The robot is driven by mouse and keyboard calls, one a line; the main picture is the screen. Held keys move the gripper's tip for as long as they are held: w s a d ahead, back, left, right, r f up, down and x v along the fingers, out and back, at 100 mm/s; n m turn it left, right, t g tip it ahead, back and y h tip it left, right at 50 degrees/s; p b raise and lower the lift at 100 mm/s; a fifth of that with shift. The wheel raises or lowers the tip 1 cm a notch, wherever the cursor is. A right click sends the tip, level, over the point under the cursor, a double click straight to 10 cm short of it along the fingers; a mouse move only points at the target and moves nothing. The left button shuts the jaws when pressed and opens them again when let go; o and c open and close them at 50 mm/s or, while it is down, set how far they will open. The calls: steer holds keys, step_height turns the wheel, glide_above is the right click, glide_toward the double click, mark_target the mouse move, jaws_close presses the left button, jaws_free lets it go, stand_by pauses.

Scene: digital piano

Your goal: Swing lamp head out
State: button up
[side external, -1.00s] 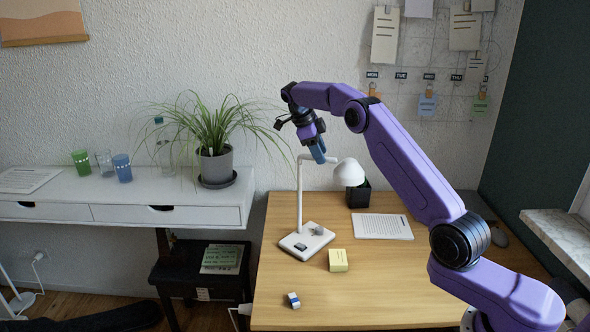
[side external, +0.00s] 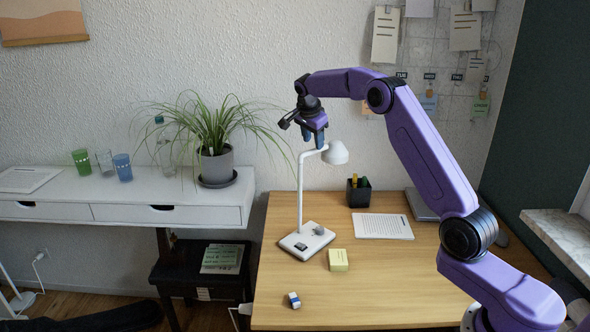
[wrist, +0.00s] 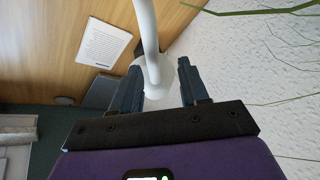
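The white desk lamp stands upright on the wooden desk, its base (side external: 306,241) flat on the top. Its lamp head (side external: 336,153) hangs at the end of a short arm (side external: 312,153) to the right of the post. My gripper (side external: 314,142) points down at the lamp arm, just left of the head. In the wrist view my gripper (wrist: 157,90) is open, with the white lamp arm (wrist: 149,40) passing between its fingers. The lamp head (wrist: 160,82) shows behind, partly hidden by the arm and fingers. Whether a finger touches the lamp is unclear.
A black pen cup (side external: 358,192), a sheet of paper (side external: 383,226) and a laptop (side external: 421,204) lie behind and right of the lamp. A yellow note block (side external: 338,260) and a small eraser (side external: 294,300) are in front. A potted plant (side external: 216,165) stands left on a white table.

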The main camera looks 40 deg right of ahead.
steer(key=v, duration=1.5)
steer(key=s+a+f+n+y, duration=0.1)
steer(key=s+a+n, duration=0.25)
steer(key=a, duration=0.35)
steer(key=s+a+f+n+y, duration=0.1)
steer(key=s+a+f+n, duration=0.1)
steer(key=a+n, duration=0.4)
steer(key=s+a+f+n+y, duration=0.1)
steer(key=s+a+f+n, duration=0.2)
steer(key=s+a+n, duration=0.4)
steer(key=shift+s+a+f+n+y, duration=0.35)
steer(key=shift+s+a, duration=1)
steer(key=shift+s, duration=1.5)
steer(key=shift+w, duration=0.1)
steer(key=w+d+r+m+h, duration=0.1)
steer(key=w+d+m, duration=0.1)
steer(key=w+m, duration=0.15)
steer(key=w+d+r+m, duration=0.2)
steer(key=w, duration=0.3)
steer(key=w+d+r+m+h, duration=0.2)
steer(key=w+d+r+m, duration=0.1)
steer(key=w+d+m, duration=0.75)
steer(key=m, duration=0.3)
glide_above(323, 154)
steer(key=s+a, duration=0.1)
steer(key=a, duration=0.4)
steer(key=shift+h, duration=0.45)
step_height(323, 154, down, 15)
steer(key=shift+s+a+f, duration=0.15)
